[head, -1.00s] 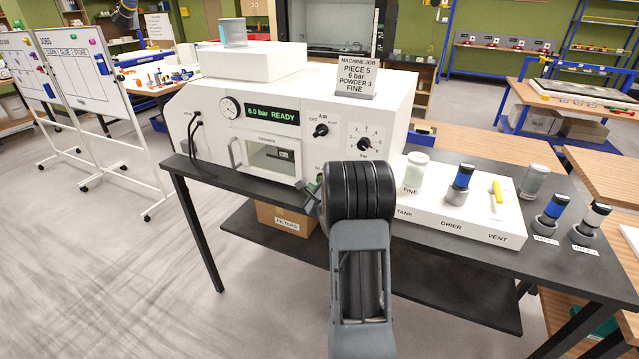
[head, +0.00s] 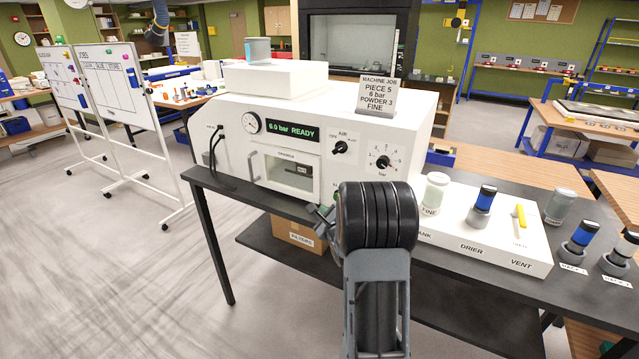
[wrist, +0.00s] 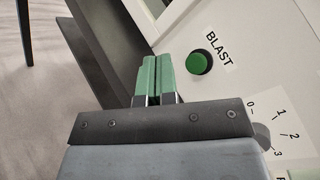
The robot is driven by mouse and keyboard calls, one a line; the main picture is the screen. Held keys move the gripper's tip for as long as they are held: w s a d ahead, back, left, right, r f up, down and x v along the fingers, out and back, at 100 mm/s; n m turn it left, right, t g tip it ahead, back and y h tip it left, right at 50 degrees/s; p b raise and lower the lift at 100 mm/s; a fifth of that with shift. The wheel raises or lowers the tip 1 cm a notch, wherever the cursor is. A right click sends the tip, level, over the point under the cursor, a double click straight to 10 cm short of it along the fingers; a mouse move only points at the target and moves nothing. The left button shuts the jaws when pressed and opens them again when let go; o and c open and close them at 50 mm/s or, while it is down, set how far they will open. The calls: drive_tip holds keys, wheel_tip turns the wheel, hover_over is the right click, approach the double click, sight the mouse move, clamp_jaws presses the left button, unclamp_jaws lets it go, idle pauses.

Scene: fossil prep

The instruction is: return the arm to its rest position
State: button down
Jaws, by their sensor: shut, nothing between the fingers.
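My arm reaches up from the bottom middle of the head view to the front of the white blasting machine (head: 225,140). My gripper (head: 320,214) shows there only in part, beside the black arm joint. In the wrist view the gripper (wrist: 153,78) has its two green-padded fingers together, with nothing between them. A green BLAST button (wrist: 199,62) sits on the machine's panel to the right of the fingertips, apart from them in the picture. The machine's display (head: 292,132) reads 6.0 bar READY.
The machine stands on a dark bench (head: 480,290). A white tray (head: 490,254) with a jar and a blue-banded tool lies right of my arm. A job sign (head: 376,97) stands on the machine. Open floor (head: 100,270) lies left, with whiteboards (head: 115,95) behind.

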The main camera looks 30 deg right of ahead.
drive_tip(key=s+a+r+n+g+y, duration=0.1)
drive_tip(key=s+a+r+n+g, duration=0.15)
drive_tip(key=a+n, duration=0.35)
drive_tip(key=s+a+r+n+g+y, duration=0.1)
drive_tip(key=s+a+r+n+g, duration=0.15)
drive_tip(key=a+n, duration=0.4)
drive_tip(key=s+a+r+n+g+y, duration=0.1)
drive_tip(key=s+a+n+g, duration=0.2)
drive_tip(key=s+a+n, duration=0.3)
drive_tip(key=s+a+r+n+g+y, duration=0.1)
drive_tip(key=s+a+n+g, duration=0.3)
drive_tip(key=s+n, duration=0.7)
drive_tip(key=s+a, duration=0.2)
drive_tip(key=shift+a+y, duration=0.3)
drive_tip(key=shift+y, duration=0.1)
